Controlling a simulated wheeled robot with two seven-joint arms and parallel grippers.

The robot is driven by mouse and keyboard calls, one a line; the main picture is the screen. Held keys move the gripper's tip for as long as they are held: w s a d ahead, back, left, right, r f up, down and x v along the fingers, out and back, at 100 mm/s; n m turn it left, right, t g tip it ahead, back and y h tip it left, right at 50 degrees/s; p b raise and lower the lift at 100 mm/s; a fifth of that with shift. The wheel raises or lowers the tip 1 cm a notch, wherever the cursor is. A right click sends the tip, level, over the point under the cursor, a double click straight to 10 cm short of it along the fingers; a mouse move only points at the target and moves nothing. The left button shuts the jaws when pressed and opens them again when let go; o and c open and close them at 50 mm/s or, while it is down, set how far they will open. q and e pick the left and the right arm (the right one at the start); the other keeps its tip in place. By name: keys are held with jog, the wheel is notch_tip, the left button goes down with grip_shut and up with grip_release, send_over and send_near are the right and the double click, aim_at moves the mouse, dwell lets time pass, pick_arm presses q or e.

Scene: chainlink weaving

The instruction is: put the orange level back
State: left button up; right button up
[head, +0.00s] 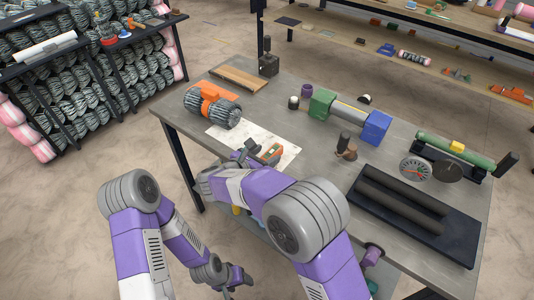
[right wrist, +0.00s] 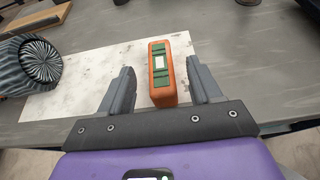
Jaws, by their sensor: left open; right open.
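The orange level (right wrist: 161,72), a small orange block with green panels and a white label on top, lies on a white sheet (right wrist: 95,72) on the table. It also shows in the head view (head: 272,153). My right gripper (right wrist: 160,75) is open, with one finger on each side of the level's near part. A gap shows on both sides, wider on the left. In the head view my right gripper (head: 250,155) is partly hidden by its own wrist. My left gripper (head: 241,279) is low, off the table's front edge, apart from the level.
A green-and-blue roller device (head: 350,115), a dark tray (head: 415,215) and a dial gauge (head: 415,169) occupy the right. A wooden board (head: 239,80) lies at the back left. Shelves (head: 440,60) stand behind.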

jog(key=p+v, duration=0.2)
jog(key=v, duration=0.8)
jog(key=shift+s, duration=0.25)
jog(key=shift+a+r, duration=0.1)
